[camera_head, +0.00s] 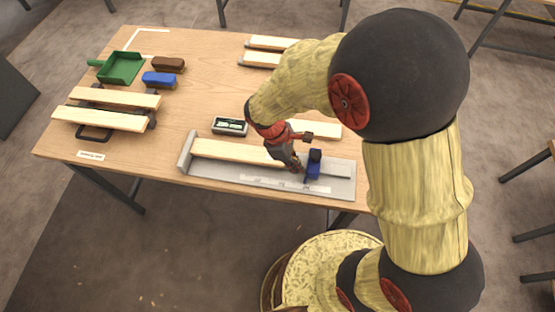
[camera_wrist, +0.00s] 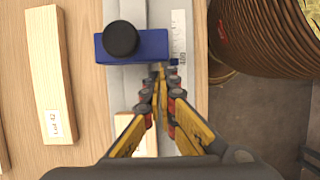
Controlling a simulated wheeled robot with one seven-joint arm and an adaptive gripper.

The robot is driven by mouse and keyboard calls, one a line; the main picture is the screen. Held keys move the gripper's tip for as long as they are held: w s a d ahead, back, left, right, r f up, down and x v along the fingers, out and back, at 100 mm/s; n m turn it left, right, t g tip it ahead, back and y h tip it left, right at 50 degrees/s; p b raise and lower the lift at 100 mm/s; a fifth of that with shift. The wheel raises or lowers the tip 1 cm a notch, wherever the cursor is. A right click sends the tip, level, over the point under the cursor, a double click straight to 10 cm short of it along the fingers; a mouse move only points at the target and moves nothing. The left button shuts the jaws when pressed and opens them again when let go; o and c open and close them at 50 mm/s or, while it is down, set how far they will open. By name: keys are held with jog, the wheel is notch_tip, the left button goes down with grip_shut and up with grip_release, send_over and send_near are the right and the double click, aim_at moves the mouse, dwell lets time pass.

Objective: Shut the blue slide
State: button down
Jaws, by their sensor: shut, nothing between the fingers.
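The blue slide (camera_head: 314,164) with its black knob sits on the grey gauge base (camera_head: 220,175) near the base's right part. A wooden slat (camera_head: 235,151) lies along the base, from the end stop at the left toward the slide. In the wrist view the blue slide (camera_wrist: 150,47) spans the base at the top, with the knob on it. My gripper (camera_head: 298,168) is shut and empty, low over the base just left of the slide. In the wrist view my gripper's fingertips (camera_wrist: 159,72) are at the slide's edge; I cannot tell whether they touch it.
A small grey device (camera_head: 229,126) lies behind the base. A green dustpan (camera_head: 121,67), a brown block (camera_head: 168,64) and a blue brush-like block (camera_head: 159,79) lie at the back left. Slats rest on a stand (camera_head: 100,118) at the left. A labelled slat (camera_wrist: 50,75) lies beside the base.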

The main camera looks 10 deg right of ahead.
aim_at(318, 172)
jog(key=d, duration=0.2)
jog(key=s+d, duration=0.1)
jog(key=d, duration=0.1)
jog(key=s+d+p, duration=0.1)
jog(key=d, duration=0.1)
jog(key=shift+s+d, duration=0.2)
jog(key=shift+s, duration=0.05)
jog(key=shift+w+a, duration=0.1)
jog(key=shift+a, duration=0.1)
jog(key=a, duration=0.1)
jog(key=w+a+r+p, duration=0.1)
jog(key=a, duration=0.2)
jog(key=shift+w+a+r, duration=0.15)
jog(key=shift+w, duration=0.2)
jog(key=s+p+v, duration=0.1)
jog(key=p+v, duration=0.1)
jog(key=v, duration=0.6)
jog(key=shift+w+r, duration=0.3)
jog(key=shift+w, duration=0.1)
